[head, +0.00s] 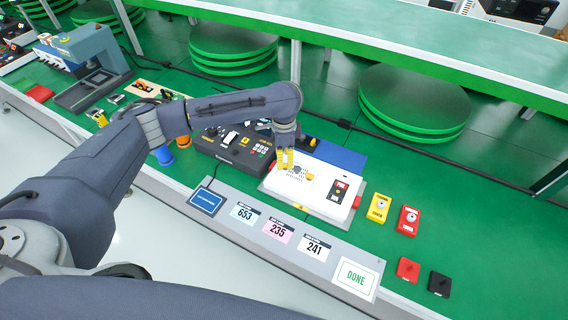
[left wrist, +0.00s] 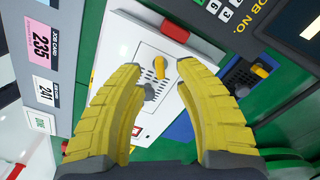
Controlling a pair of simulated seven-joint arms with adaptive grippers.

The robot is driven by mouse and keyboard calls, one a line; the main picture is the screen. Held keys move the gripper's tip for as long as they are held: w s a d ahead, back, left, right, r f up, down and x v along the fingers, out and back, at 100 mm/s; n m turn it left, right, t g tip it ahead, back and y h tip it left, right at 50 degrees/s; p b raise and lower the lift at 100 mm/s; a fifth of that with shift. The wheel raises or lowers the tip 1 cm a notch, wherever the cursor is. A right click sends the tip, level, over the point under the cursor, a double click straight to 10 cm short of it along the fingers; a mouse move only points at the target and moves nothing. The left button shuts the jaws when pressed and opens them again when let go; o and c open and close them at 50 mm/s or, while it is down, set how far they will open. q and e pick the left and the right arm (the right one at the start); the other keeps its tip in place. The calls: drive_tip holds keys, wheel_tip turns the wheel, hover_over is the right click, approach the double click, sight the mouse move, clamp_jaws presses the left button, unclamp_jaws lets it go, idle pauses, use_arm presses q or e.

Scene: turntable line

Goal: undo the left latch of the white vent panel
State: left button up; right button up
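The white vent panel (head: 318,193) sits on the bench, right of the dark keypad console. It has a slotted vent and a yellow knob (head: 310,177). In the left wrist view the panel (left wrist: 128,50) shows between my fingers. The left latch, a red block (left wrist: 174,32) at the panel's edge beside the keypad console, is beyond my fingertips. A second red latch (head: 357,202) is at the panel's right edge. My left gripper (head: 285,160) is over the panel's left part, also in the left wrist view (left wrist: 160,68); its yellow fingers are apart and empty. My right gripper is out of view.
The dark keypad console (head: 235,145) stands close to the panel's left. Job cards and a DONE plate (head: 355,278) line the front ledge. Yellow (head: 379,207) and red (head: 408,220) boxes stand to the right. Green bench beyond them is mostly clear.

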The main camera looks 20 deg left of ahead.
sight(284, 164)
use_arm(q)
drive_tip(key=shift+f, duration=1.7)
clamp_jaws()
